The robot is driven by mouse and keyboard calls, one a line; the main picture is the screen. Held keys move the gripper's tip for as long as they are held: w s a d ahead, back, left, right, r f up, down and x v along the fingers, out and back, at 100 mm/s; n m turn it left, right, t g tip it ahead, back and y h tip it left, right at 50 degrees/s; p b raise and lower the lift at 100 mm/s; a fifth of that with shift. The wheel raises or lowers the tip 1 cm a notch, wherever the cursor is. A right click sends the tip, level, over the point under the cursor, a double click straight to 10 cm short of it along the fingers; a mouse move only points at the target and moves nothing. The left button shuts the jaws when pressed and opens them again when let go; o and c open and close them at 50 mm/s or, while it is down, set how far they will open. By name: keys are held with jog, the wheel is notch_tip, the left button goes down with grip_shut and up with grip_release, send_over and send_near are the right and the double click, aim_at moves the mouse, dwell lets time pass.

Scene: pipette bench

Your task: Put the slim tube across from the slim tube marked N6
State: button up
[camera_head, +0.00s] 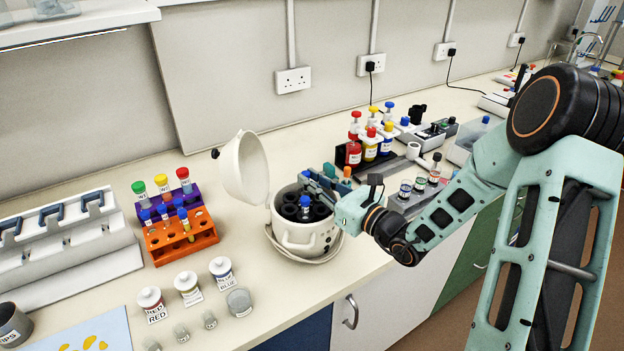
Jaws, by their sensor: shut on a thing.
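The white centrifuge (297,236) stands open at the middle of the bench, its round lid (243,168) tipped up to the left. Its dark rotor (288,212) has several round slots. A slim tube with a blue cap (305,201) shows over the rotor, directly below my fingertips. My gripper (314,185) is over the rotor's back right part and is shut on a slim tube. The fingers hide part of the rotor, and I cannot tell whether the visible blue-capped tube is the held one or one standing in a slot. No N6 mark is readable.
An orange rack (182,243) with blue-capped slim tubes and a purple rack (203,197) with larger tubes stand left. Labelled jars (188,288) stand in front. Red, yellow and blue-capped bottles (371,147) stand behind my gripper. A grey block (60,250) is far left.

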jog(key=shift+f, duration=0.25)
jog(key=o, duration=0.8)
jog(key=v, duration=1.2)
jog(key=shift+r, duration=0.1)
